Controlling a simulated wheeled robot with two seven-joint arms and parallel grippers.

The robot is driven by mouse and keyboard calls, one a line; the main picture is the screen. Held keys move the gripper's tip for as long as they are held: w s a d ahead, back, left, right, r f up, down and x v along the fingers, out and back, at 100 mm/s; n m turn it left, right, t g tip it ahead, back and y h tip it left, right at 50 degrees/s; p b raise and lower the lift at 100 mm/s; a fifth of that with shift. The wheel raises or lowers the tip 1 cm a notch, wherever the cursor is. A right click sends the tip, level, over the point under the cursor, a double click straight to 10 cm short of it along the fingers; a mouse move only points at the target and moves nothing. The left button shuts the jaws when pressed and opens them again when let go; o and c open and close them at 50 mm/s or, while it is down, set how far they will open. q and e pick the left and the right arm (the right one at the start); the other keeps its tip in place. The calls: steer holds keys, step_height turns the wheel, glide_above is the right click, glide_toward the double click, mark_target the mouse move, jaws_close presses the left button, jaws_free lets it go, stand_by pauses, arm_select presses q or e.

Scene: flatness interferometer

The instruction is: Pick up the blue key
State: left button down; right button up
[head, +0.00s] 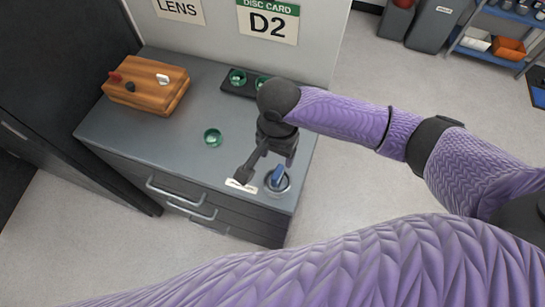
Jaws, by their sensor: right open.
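The blue key (277,175) stands in a round silver lock or socket (283,187) near the front right corner of the grey cabinet top. My right gripper (266,172) is directly over it, pointing down, with its fingers apart. One finger is left of the key and the other is behind and right of it. I cannot tell whether either finger touches the key. My left gripper is not in view.
A wooden block (146,84) with red, black and white knobs sits at the back left of the cabinet top (150,133). A green ring (212,137) lies mid-top. A black tray (236,90) with green rings is behind my right gripper. A small label (241,186) lies left of the socket.

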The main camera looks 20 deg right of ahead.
mark_target(277, 171)
steer(key=f, duration=0.1)
steer(key=s+f, duration=0.1)
steer(key=f, duration=0.1)
steer(key=shift+b, duration=0.35)
steer(key=f, duration=0.1)
steer(key=f+b, duration=0.1)
steer(key=f, duration=0.3)
steer(key=shift+w+b, duration=0.25)
steer(key=shift+b, duration=0.05)
steer(key=shift+f, duration=0.15)
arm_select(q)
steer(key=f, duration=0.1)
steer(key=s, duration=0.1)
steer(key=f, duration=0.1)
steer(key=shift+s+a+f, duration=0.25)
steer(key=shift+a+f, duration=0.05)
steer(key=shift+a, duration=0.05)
arm_select(e)
jaws_close()
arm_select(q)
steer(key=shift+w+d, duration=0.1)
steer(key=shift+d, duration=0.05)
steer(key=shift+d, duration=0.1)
